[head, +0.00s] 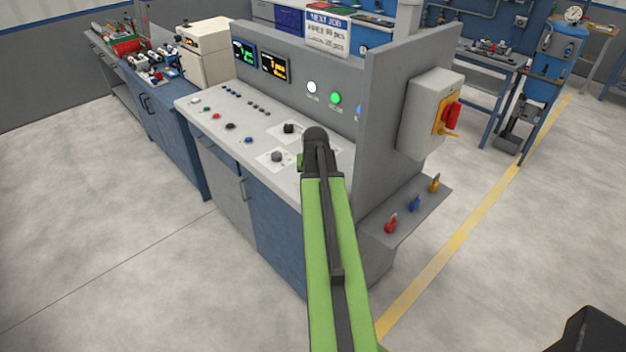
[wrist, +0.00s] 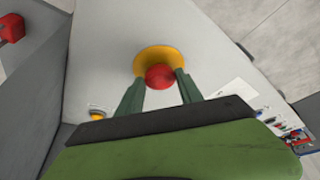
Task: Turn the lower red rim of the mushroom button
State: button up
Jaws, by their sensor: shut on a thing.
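The mushroom button (wrist: 160,77) shows in the wrist view as a round red cap on a wide yellow base (wrist: 150,57), set in a light grey panel. Its lower rim cannot be told apart from the rest of the cap. My gripper (wrist: 161,75) is shut on the red part, with one green finger at each side. In the head view my arm covers the button, and the fingertips cannot be made out there.
The grey console top (head: 192,100) holds several small buttons and knobs. An upright grey panel (head: 385,135) stands right of my arm, carrying a box with a red switch (head: 451,115). Open floor lies in front.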

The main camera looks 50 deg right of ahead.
jog(key=shift+w, duration=0.15)
jog(key=o, duration=1.4)
jog(key=shift+f, duration=0.1)
jog(key=shift+r, duration=0.2)
jog(key=p+v, duration=1.6)
jog(key=v, duration=0.1)
jog(key=shift+r, duration=0.1)
